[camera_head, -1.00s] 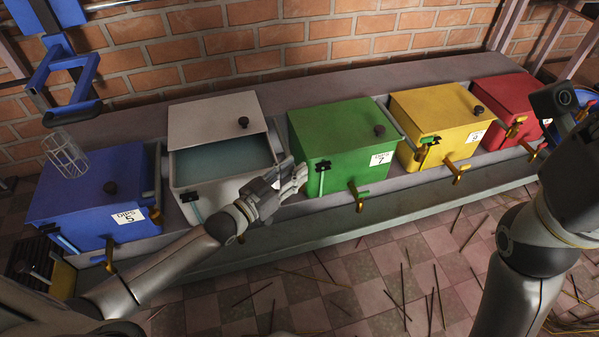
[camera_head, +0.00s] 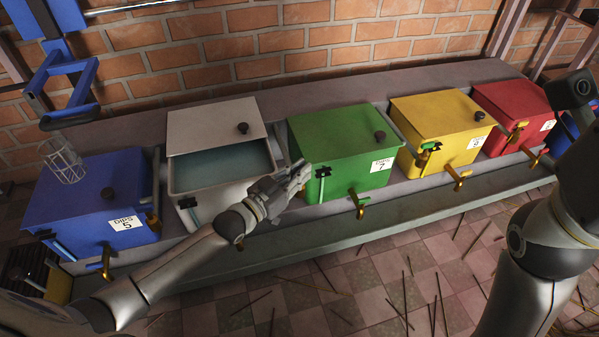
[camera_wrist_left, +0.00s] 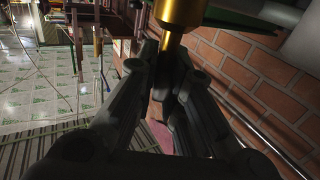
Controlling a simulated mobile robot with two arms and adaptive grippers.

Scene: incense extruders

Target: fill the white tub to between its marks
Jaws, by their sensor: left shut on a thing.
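The white tub (camera_head: 215,193) stands between the blue and green tubs. Its lid (camera_head: 205,125) is pushed back, and bluish liquid (camera_head: 225,165) shows inside. A gauge (camera_head: 188,206) is on the tub's left front; its marks are too small to read. My left gripper (camera_head: 300,172) is at the tub's right front corner, beside the green tub. In the left wrist view a brass fitting (camera_wrist_left: 180,14) lies at its fingers. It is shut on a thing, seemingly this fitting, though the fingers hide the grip. My right arm shows at the right, but its gripper is not visible.
The blue tub (camera_head: 85,195), green tub (camera_head: 340,150), yellow tub (camera_head: 440,115) and red tub (camera_head: 515,105) share the bench. Brass taps such as the green tub's tap (camera_head: 359,203) stick out in front. Thin sticks lie scattered on the tiled floor (camera_head: 385,270).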

